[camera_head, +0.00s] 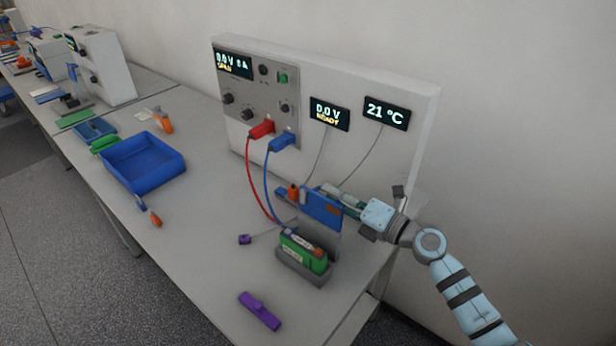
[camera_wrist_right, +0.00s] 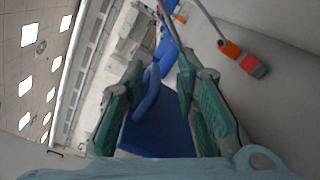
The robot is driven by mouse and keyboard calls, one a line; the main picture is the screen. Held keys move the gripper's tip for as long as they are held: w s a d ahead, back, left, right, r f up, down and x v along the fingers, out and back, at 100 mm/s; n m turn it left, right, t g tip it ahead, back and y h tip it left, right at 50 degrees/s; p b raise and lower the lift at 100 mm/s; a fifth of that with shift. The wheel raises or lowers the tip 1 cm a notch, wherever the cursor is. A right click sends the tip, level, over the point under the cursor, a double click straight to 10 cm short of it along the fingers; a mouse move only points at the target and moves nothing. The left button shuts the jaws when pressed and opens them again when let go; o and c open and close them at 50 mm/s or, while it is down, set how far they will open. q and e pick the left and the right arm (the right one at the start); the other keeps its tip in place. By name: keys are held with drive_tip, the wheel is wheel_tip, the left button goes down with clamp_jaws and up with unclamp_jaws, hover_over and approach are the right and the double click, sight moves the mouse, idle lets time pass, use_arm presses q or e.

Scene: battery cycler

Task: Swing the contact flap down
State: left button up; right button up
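A blue flap (camera_head: 322,207) stands raised at the top of a grey post behind the battery holder (camera_head: 303,271). A green battery (camera_head: 304,252) sits in that holder. My right gripper (camera_head: 335,193) is at the flap's upper right edge, reaching in from the right. In the right wrist view its two green fingers (camera_wrist_right: 157,72) are spread, with blue parts between and beyond them. I cannot tell whether a finger touches the flap. My left gripper is not in view.
The cycler panel (camera_head: 258,90) stands behind, with a red plug (camera_head: 262,129) and a blue plug (camera_head: 283,142) whose cables hang near the flap. A purple clip (camera_head: 260,311) lies at the front. A blue tray (camera_head: 142,163) stands left, with clear table between.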

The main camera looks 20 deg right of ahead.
drive_tip(key=shift+x, duration=0.95)
drive_tip(key=shift+s+r, duration=0.2)
drive_tip(key=shift+s, duration=0.2)
drive_tip(key=shift+c, duration=0.2)
clamp_jaws()
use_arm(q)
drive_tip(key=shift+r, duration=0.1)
